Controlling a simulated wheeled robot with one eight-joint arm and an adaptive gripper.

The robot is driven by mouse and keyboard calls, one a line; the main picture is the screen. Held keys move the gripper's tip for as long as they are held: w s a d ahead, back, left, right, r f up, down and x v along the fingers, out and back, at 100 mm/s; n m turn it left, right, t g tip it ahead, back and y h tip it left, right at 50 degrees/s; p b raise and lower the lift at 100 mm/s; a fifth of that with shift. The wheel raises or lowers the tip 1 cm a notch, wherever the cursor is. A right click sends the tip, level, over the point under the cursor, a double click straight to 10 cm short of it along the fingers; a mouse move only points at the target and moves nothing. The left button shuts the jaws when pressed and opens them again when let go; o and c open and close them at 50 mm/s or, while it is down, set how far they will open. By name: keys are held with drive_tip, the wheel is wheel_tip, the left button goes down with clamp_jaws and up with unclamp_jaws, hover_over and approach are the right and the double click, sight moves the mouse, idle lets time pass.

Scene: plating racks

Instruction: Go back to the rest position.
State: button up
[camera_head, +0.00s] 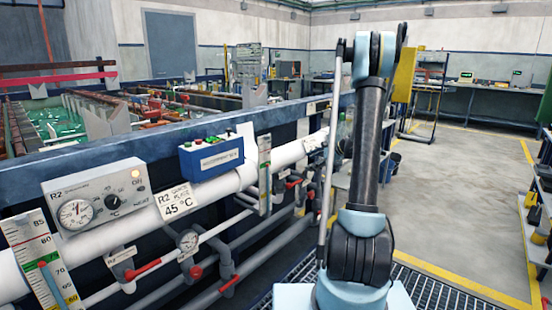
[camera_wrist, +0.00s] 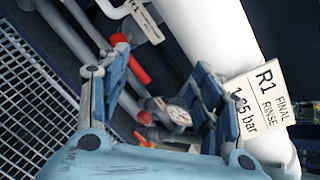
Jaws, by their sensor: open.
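My gripper (camera_wrist: 160,65) shows in the wrist view, with its two blue-grey fingers spread apart and nothing held between them. I cannot tell from this view whether a finger touches anything. In the head view my arm stands upright, folded at the top, and I cannot make out my gripper there.
A tank line with a blue rail (camera_head: 130,148), pipes and red valve handles (camera_head: 142,271) runs along the left. A dial box (camera_head: 98,195) and a blue button box (camera_head: 211,157) sit on it. Floor grating (camera_head: 435,295) lies below. The concrete floor (camera_head: 455,200) at right is open.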

drive_tip(key=s+a+r+n+g+h, duration=0.1)
drive_tip(key=s+r+n, duration=0.2)
drive_tip(key=s, duration=0.6)
drive_tip(key=s+a+r+n+g+h, duration=0.1)
drive_tip(key=s+a+r+n+h, duration=0.15)
drive_tip(key=s, duration=0.65)
drive_tip(key=s+a+r+n+g+h, duration=0.1)
drive_tip(key=s+r+n, duration=0.2)
drive_tip(key=s, duration=0.6)
drive_tip(key=s+d+f+n+h, duration=0.1)
drive_tip(key=s+d+f+n, duration=0.1)
drive_tip(key=s, duration=0.6)
drive_tip(key=s+d+f+n+h, duration=0.1)
drive_tip(key=s+f+n+h, duration=0.1)
drive_tip(key=s, duration=0.6)
drive_tip(key=s+d+f+n+h, duration=0.2)
drive_tip(key=s+f+n, duration=0.2)
drive_tip(key=s, duration=0.5)
drive_tip(key=shift+d+f+n+g, duration=0.3)
drive_tip(key=shift+f+n+g, duration=0.05)
drive_tip(key=shift+f+g, duration=0.05)
drive_tip(key=shift+w+f, duration=0.2)
drive_tip(key=shift+w, duration=0.15)
